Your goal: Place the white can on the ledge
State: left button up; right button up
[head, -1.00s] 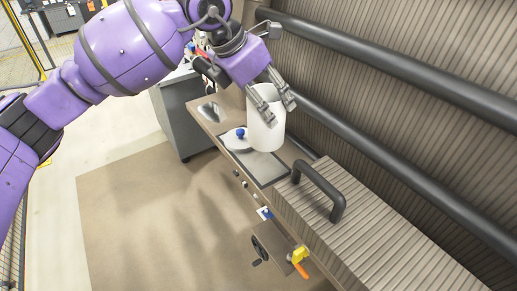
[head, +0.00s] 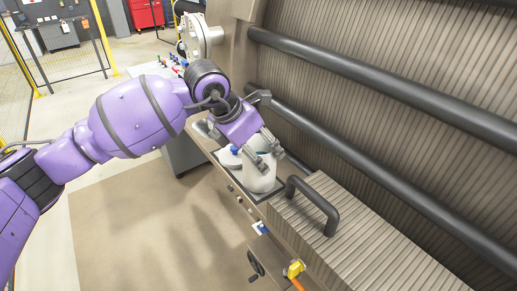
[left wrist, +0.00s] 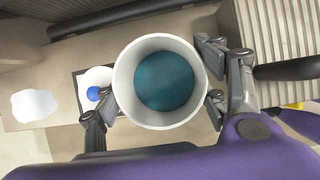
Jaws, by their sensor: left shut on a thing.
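The white can (head: 260,179) is an upright, open-topped cylinder. In the left wrist view it shows from above (left wrist: 124,86), with dark teal inside. My left gripper (head: 268,146) is shut on it near the rim, with fingers on either side in the left wrist view (left wrist: 155,106). The can is at the tan ledge (head: 236,191), over or on its dark mat (left wrist: 80,82). I cannot tell whether its base touches, as the contact is hidden. My right gripper is not in view.
A white lid with a blue knob (head: 229,157) lies beside the can on the left. A ribbed block with a black handle (head: 318,205) stands close on the right. Dark horizontal rails (head: 340,150) run along the wall behind. A yellow-orange valve handle (head: 294,269) sits below the ledge.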

pick_arm(q)
jog(key=o, duration=2.1)
jog(key=shift+f, duration=0.1)
jog(key=shift+a+r, duration=0.1)
jog(key=shift+r, duration=0.35)
jog(key=v, duration=1.1)
jog(key=shift+s+a+r, duration=0.1)
jog(key=shift+s, duration=0.15)
